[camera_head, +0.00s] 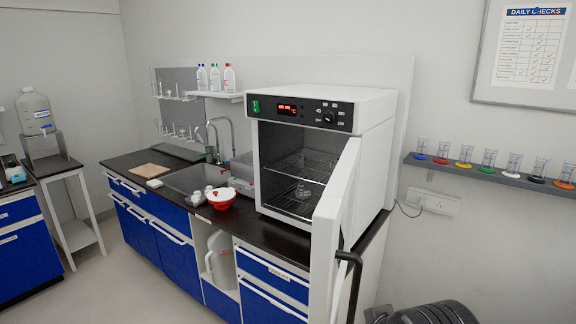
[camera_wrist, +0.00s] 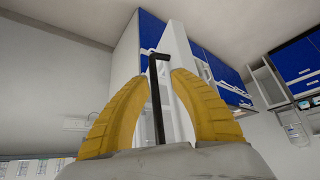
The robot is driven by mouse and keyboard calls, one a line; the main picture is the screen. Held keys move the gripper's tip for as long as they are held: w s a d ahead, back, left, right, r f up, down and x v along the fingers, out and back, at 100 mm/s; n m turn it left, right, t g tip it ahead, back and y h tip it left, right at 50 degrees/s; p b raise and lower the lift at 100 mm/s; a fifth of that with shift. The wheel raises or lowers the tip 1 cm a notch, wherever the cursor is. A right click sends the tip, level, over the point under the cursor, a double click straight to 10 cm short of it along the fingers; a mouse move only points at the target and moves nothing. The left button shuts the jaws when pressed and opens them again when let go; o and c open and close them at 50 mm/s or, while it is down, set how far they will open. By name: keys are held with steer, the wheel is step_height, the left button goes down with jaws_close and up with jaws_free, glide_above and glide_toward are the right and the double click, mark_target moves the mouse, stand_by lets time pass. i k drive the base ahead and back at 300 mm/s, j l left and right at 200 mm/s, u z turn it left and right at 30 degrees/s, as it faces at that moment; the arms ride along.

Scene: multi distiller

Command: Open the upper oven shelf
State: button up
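The white oven (camera_head: 372,150) stands on the dark worktop with its door (camera_head: 335,220) swung wide open toward me. Inside, the upper wire shelf (camera_head: 292,160) is in place, with a lower shelf (camera_head: 290,205) carrying small clear glassware below it. The black door handle (camera_head: 346,270) is on the door's outer side. In the wrist view, my gripper (camera_wrist: 163,76) has its two yellow fingers apart, with the black handle (camera_wrist: 156,105) showing between them, nearer the left finger. A gap shows right of the handle; contact is unclear. The head view does not show the fingers.
A red and white bowl (camera_head: 221,198) and small white items stand on the worktop (camera_head: 262,228) left of the oven. The sink (camera_head: 195,178) is beyond. A wall shelf (camera_head: 490,173) with several glass vessels is at right. My dark arm part (camera_head: 435,314) shows at the bottom.

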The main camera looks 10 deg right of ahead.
mark_target(301, 178)
steer(key=i+j+z, duration=0.15)
steer(key=j, duration=0.2)
steer(key=i+j+z, duration=0.35)
steer(key=j, duration=0.4)
steer(key=i+j+z, duration=0.15)
steer(key=j, duration=0.25)
steer(key=i+j+z, duration=0.3)
steer(key=j, duration=0.1)
